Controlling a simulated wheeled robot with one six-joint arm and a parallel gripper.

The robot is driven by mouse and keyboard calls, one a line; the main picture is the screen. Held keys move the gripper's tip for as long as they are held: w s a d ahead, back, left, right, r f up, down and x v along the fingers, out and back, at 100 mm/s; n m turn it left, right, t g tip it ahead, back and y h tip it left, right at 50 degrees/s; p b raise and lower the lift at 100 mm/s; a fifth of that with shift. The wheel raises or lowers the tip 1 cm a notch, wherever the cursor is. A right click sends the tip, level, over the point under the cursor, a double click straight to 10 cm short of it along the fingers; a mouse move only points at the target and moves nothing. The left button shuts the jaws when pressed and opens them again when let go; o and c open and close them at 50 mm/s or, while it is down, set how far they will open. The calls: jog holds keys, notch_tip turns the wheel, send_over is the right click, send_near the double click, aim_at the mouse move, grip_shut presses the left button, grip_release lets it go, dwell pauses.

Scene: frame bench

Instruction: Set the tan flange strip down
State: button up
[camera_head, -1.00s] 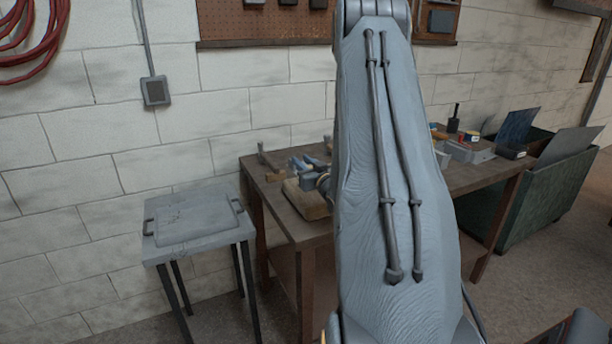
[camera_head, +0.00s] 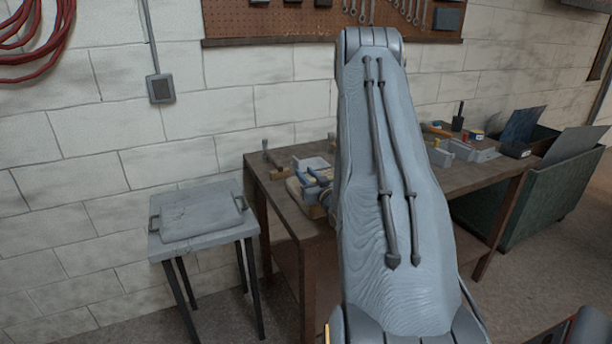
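I cannot make out the tan flange strip with certainty. Blue-grey parts (camera_head: 318,186) stick out beside my arm above a rounded wooden board. I cannot tell whether they belong to my gripper or to a fixture on the bench. My large grey arm link stands upright in mid-picture and hides most of what lies behind it, so no fingertips show clearly.
The brown workbench (camera_head: 281,208) runs behind my arm, with a hammer (camera_head: 270,157) at its left end and grey bins (camera_head: 462,149) at its right. A small grey side table (camera_head: 158,247) holds a handled tray (camera_head: 203,230). A green crate (camera_head: 548,203) stands at right.

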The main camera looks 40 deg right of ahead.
jog(key=o, duration=0.3)
jog(key=shift+r, duration=0.1)
jog(key=b+v, duration=0.4)
jog(key=v, duration=0.8)
jog(key=shift+r, duration=0.1)
